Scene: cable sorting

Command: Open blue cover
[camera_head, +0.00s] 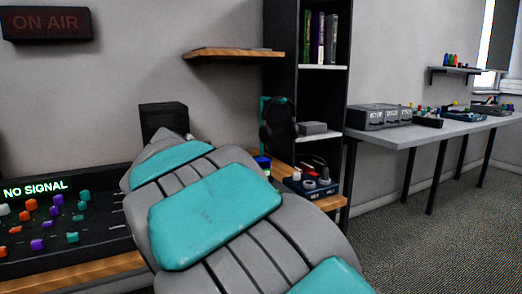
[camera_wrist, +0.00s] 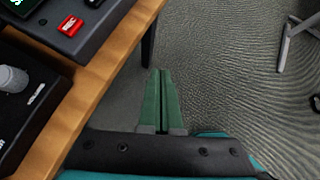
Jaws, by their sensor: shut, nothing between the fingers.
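My gripper (camera_wrist: 161,74) shows in the wrist view as two green fingers, shut together with nothing between them. It hangs over the carpet, just right of the wooden desk edge, and touches nothing that I can see. In the head view my arm covers the middle and hides the gripper. A small blue item (camera_head: 262,162) shows behind my arm on the desk; I cannot tell whether it is the blue cover. A dark device (camera_head: 311,187) with red and white parts stands right of it. No blue cover shows clearly in the wrist view.
The wooden desk (camera_wrist: 92,88) carries a dark box with a red switch (camera_wrist: 70,26) and a unit with a grey knob (camera_wrist: 13,79). A mixer (camera_head: 60,225) stands at left. A grey table (camera_head: 455,136) with devices is at right. Carpet between is open.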

